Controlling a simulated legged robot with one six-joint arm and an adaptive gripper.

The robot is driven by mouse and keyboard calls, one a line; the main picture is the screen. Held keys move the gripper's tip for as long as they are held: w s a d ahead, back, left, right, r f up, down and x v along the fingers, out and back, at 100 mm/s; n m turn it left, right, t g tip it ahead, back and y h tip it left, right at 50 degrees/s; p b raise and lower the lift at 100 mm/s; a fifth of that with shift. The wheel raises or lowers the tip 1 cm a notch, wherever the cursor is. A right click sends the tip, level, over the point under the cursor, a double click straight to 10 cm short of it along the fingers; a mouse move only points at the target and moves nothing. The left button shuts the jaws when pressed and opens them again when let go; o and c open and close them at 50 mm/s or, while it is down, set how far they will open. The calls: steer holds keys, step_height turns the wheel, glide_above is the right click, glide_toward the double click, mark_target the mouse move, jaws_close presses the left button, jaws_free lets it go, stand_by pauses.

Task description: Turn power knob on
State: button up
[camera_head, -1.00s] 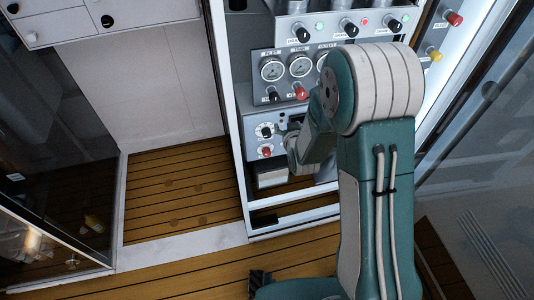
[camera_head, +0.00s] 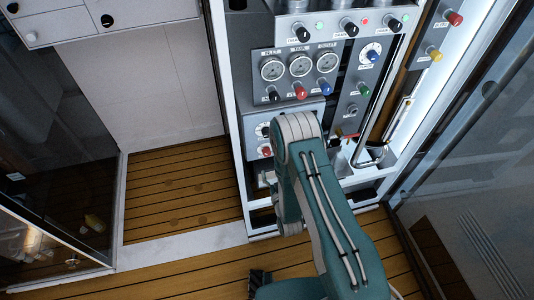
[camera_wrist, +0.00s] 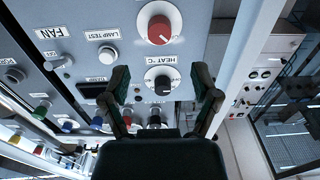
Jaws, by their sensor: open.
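The control panel (camera_wrist: 185,45) fills the upper left of the wrist view. It carries a large red knob (camera_wrist: 159,29) on a white dial; no power label is readable. Nearer the gripper is a black knob (camera_wrist: 162,84) on a dial marked HEAT °C. My gripper (camera_wrist: 159,76) is open and empty, its two fingers on either side of the black knob in the picture. Whether they touch the panel I cannot tell. The red knob lies beyond the fingertips. In the head view a small red knob (camera_head: 266,151) shows at the lower left of the panel; my arm hides the gripper.
A lamp test button (camera_wrist: 108,54) and a FAN label (camera_wrist: 47,32) sit to the left in the wrist view. Gauges (camera_head: 300,66) with coloured knobs are higher on the rack. A metal handle (camera_head: 398,118) stands at right. Wooden floor (camera_head: 175,185) is clear at left.

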mark_target(267, 154)
steer(key=x, duration=0.8)
steer(key=shift+w, duration=0.3)
jaws_close()
